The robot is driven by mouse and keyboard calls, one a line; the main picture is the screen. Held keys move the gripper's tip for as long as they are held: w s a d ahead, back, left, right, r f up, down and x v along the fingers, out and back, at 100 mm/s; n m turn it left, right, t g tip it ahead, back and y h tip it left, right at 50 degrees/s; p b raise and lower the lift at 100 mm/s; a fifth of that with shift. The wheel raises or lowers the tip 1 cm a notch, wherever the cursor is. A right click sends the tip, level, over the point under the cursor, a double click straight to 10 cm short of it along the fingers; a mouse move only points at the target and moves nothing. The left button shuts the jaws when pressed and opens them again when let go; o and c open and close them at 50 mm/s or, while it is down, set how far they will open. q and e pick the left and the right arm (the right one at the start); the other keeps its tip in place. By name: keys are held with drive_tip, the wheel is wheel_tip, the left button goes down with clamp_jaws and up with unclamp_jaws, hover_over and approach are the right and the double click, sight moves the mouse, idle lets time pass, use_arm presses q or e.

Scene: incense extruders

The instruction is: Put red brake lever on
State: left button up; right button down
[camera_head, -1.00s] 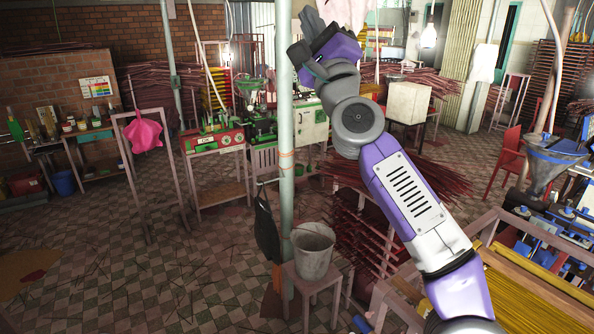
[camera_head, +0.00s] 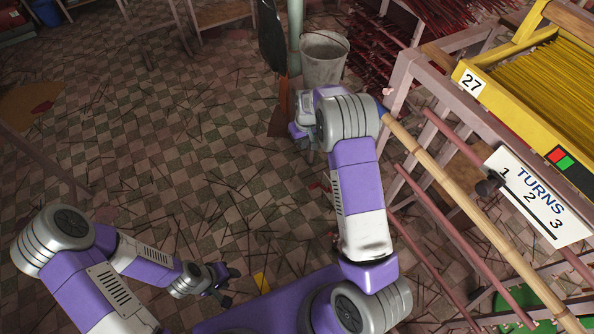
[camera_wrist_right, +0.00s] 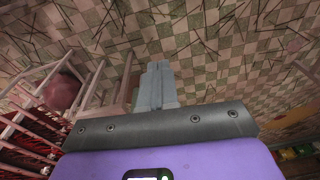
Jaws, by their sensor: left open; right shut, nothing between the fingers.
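I cannot pick out a red brake lever for certain in any view. My left gripper (camera_head: 228,284) is open and empty, low over the tiled floor in the head view. My right gripper (camera_head: 302,142) hangs over the floor below the bucket, partly hidden by its own wrist. In the right wrist view its fingers (camera_wrist_right: 157,85) are together with nothing between them. A red and green plate (camera_head: 560,158) is on the yellow tray.
A yellow tray (camera_head: 472,82) marked 27 holds yellow sticks at the upper right. A bamboo pole (camera_head: 455,185) and pinkish rails (camera_head: 430,210) run close to the right of my right arm. A bucket (camera_head: 324,60) stands behind. The tiled floor (camera_head: 170,140) is mostly open.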

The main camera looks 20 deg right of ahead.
drive_tip(key=shift+n+g, duration=0.5)
drive_tip(key=shift+g, duration=0.2)
drive_tip(key=s+f, duration=0.3)
drive_tip(key=shift+d, duration=0.4)
wheel_tip(320, 180, down, 13)
drive_tip(key=s+b, duration=0.2)
drive_tip(key=b, duration=0.2)
drive_tip(key=shift+s+b, duration=0.3)
drive_tip(key=shift+s, duration=0.1)
